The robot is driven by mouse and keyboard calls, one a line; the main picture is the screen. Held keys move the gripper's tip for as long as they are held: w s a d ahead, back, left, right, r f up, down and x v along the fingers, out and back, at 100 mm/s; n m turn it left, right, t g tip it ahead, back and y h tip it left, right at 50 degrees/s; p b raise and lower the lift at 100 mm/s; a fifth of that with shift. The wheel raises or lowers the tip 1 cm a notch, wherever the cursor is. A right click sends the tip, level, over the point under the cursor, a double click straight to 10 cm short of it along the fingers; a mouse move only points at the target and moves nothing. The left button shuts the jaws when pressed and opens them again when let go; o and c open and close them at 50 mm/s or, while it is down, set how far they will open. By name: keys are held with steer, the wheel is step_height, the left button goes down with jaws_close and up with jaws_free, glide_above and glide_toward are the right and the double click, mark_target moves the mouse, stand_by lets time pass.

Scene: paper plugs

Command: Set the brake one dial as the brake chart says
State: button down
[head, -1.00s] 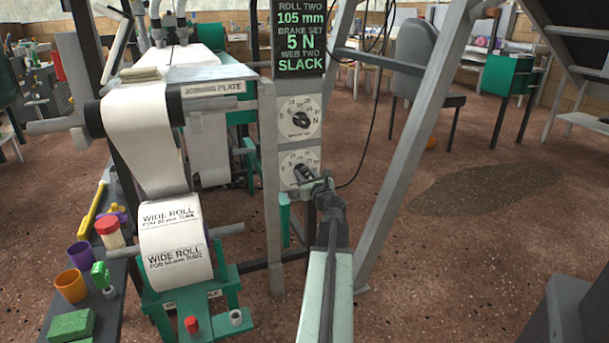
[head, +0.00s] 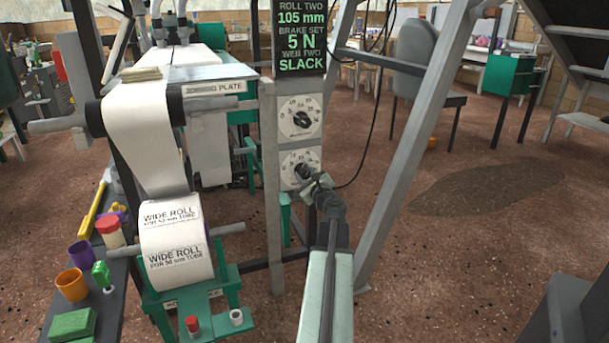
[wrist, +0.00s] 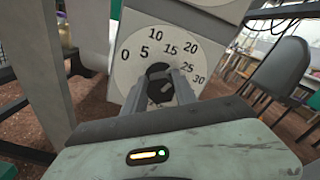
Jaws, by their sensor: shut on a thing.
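Two white dials with dark knobs sit one above the other on a grey post. The upper dial (head: 314,113) is clear of my gripper; its small label is too small to read surely. My gripper (head: 308,178) is at the lower dial (head: 287,168), shut on its black knob. In the wrist view the fingers (wrist: 161,90) hold the knob (wrist: 157,70) from both sides. The lower dial face (wrist: 128,75) shows numbers from 0 to 30. The fingers hide where its pointer stands. I see no brake chart.
A dark screen (head: 299,38) above the dials reads roll two 105 mm, brake set 5 N, web two slack. A wide paper roll (head: 175,245) sits on a green stand at left. A grey slanted strut (head: 412,140) rises right of my arm.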

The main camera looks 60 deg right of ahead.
steer(key=shift+a+n, duration=0.15)
steer(key=shift+n, duration=0.15)
steer(key=c, duration=1)
jaws_free()
steer(key=shift+c, duration=0.2)
steer(key=shift+o, duration=0.2)
steer(key=v, duration=0.7)
steer(key=shift+s, duration=0.35)
steer(key=shift+a, duration=0.15)
steer(key=shift+f, duration=0.1)
